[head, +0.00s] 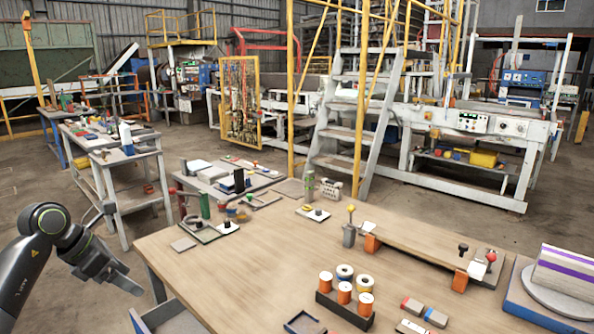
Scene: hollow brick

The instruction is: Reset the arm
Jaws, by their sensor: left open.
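My left arm (28,262) comes in from the lower left of the head view. It is bent, with its elbow high and its wrist turned down to the right. My left gripper (116,256) is open and appears empty, in the air left of the wooden workbench (232,272). It seems apart from the bench and everything on it. My right arm and right gripper do not show.
A blue-based stack (565,273) stands at right. A grey side table (128,180) stands behind my gripper. The bench's middle is clear.

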